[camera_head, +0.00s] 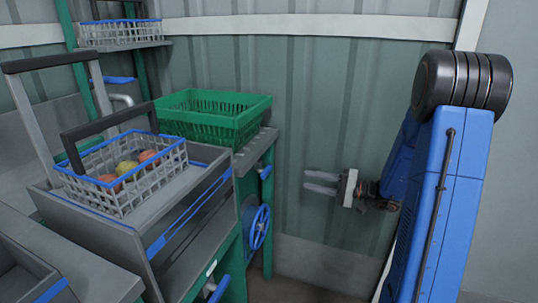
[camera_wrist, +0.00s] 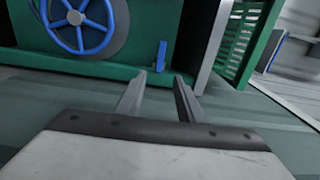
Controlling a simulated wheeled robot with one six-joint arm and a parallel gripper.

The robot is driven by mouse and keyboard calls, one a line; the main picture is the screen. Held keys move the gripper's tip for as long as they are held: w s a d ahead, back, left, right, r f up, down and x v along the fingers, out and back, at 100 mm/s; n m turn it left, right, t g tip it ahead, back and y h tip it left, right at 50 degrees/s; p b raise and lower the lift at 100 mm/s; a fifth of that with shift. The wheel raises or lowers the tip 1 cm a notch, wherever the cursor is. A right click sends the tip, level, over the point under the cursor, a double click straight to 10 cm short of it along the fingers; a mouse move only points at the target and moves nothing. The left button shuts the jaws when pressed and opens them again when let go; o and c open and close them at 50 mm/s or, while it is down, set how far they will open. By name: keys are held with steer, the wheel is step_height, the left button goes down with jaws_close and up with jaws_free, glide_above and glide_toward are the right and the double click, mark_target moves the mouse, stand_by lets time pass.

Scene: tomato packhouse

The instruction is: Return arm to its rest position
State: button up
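My gripper (camera_head: 307,180) is at the right of the head view, held out in free air and pointing left toward the green bench. It is beside the blue arm link, which is mine. In the wrist view my gripper (camera_wrist: 160,77) shows two grey fingers standing apart with nothing between them. It is open and empty, and nothing appears to touch the fingers.
The green bench (camera_head: 258,165) with a blue handwheel (camera_head: 257,227) stands left of my gripper. A green crate (camera_head: 215,112) and a wire basket (camera_head: 127,195) holding several tomatoes stand on the left. A corrugated wall (camera_head: 310,90) closes the back. Free room lies between bench and arm.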

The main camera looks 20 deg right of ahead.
steer(key=s+a+r+n+g+h, duration=0.1)
steer(key=s+a+n+g+h, duration=0.15)
steer(key=s+a+g, duration=0.45)
steer(key=s+a+r+n+g+h, duration=0.1)
steer(key=s+a+n+g+h, duration=0.15)
steer(key=s+a, duration=0.8)
steer(key=s+d+r+n+t+h, duration=0.1)
steer(key=s+d+h, duration=0.3)
steer(key=s, duration=0.4)
steer(key=s+d+r+n+t+h, duration=0.1)
steer(key=s+d+t+h, duration=0.1)
steer(key=s+d+h, duration=0.3)
steer(key=s+d, duration=0.1)
steer(key=s, duration=0.2)
steer(key=shift+s+d+r+t+h, duration=0.15)
steer(key=shift+s+d+t+h, duration=0.1)
steer(key=shift+t+h, duration=0.1)
